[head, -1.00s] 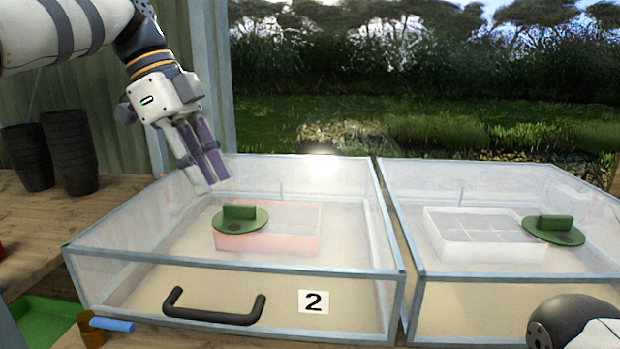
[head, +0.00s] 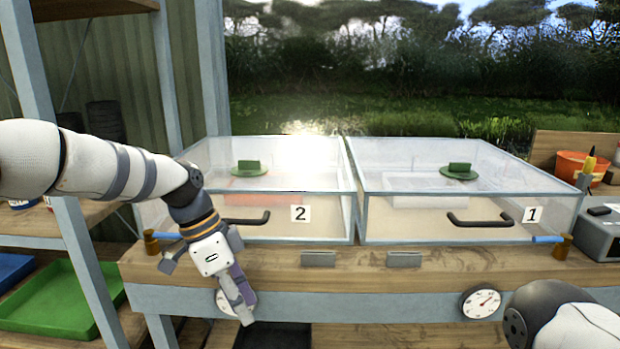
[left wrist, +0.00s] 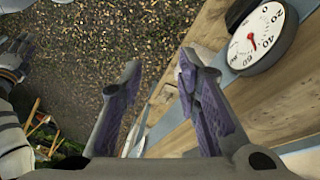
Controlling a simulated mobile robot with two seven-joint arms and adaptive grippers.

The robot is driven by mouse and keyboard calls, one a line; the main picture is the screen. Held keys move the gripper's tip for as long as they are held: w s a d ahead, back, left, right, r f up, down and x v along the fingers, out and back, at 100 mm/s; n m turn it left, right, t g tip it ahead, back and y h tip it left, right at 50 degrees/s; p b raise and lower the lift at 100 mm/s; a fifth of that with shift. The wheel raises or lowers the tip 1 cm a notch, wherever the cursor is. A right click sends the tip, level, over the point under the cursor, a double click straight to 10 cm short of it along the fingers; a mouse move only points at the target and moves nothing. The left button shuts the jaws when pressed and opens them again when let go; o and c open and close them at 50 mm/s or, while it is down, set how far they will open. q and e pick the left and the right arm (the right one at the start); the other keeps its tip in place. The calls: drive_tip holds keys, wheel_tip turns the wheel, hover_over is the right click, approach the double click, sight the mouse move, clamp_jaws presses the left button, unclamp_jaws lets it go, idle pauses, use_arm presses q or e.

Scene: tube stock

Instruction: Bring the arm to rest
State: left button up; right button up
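My left arm comes in from the left in the head view. Its gripper (head: 243,303) hangs in front of the bench's front edge, below the clear box marked 2 (head: 330,225), with fingers pointing down. In the left wrist view, the two purple-padded fingers (left wrist: 160,85) are spread apart with nothing between them, and the ground shows beyond. Part of my right arm (head: 560,318) shows at the lower right of the head view; its gripper is out of view.
The clear box marked 1 (head: 400,222) stands right. Shelves with a green tray (head: 62,303) stand left.

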use_arm(q)
drive_tip(key=s+a+f+n+g+y, duration=0.15)
drive_tip(key=s+f+n, duration=0.65)
drive_tip(key=s+f, duration=1.55)
drive_tip(key=s+a+n+y, duration=0.1)
drive_tip(key=s+a+n, duration=0.2)
drive_tip(key=s, duration=0.7)
drive_tip(key=s+a+n+y, duration=0.1)
drive_tip(key=s+a+n, duration=0.2)
drive_tip(key=s+a, duration=0.3)
drive_tip(key=s, duration=0.5)
drive_tip(key=shift+s+a+p, duration=0.15)
drive_tip(key=shift+s+p, duration=0.05)
drive_tip(key=shift+p, duration=0.15)
